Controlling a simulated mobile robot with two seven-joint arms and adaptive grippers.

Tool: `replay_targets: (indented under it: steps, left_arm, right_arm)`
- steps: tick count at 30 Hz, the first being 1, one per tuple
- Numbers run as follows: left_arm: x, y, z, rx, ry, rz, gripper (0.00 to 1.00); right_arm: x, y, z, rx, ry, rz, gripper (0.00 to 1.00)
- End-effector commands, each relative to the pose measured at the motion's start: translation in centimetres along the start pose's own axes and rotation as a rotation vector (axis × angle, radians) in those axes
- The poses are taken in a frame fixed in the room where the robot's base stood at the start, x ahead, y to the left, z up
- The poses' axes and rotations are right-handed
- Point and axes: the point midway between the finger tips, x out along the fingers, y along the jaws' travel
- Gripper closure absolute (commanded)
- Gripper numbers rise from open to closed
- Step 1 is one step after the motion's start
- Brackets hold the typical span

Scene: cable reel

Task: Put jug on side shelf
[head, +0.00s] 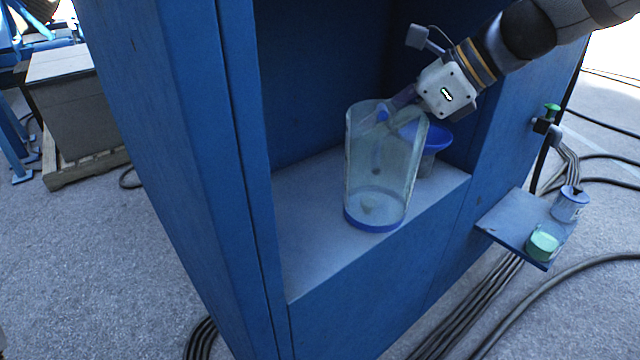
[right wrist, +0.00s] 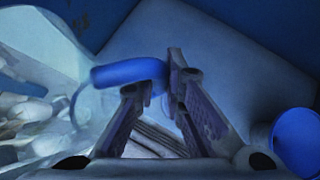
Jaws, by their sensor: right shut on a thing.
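The jug (head: 372,165) is tall and clear with a blue base. It is upright at the front of the blue cabinet's open recess; I cannot tell whether its base touches the recess floor. My right gripper (head: 399,105) reaches in from the upper right behind the jug's rim. In the right wrist view the right gripper (right wrist: 158,85) is shut on the jug's blue handle (right wrist: 128,72), with the clear body to the left. The side shelf (head: 500,222) is a small blue ledge outside the cabinet at the right. My left gripper is not in view.
A blue funnel-like piece (head: 436,134) stands behind the jug, close to my right gripper. A blue-lidded container (head: 570,204) and a green item (head: 542,245) occupy the side shelf's right part; its left part is clear. A green-topped fitting (head: 549,120) juts from the cabinet side above.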

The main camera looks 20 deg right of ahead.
Motion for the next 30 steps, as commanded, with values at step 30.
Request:
replay_targets:
  steps: [30]
  left_arm:
    - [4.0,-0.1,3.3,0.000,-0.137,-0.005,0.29]
  right_arm:
    - [18.2,-0.7,0.5,0.003,0.004,0.013,1.00]
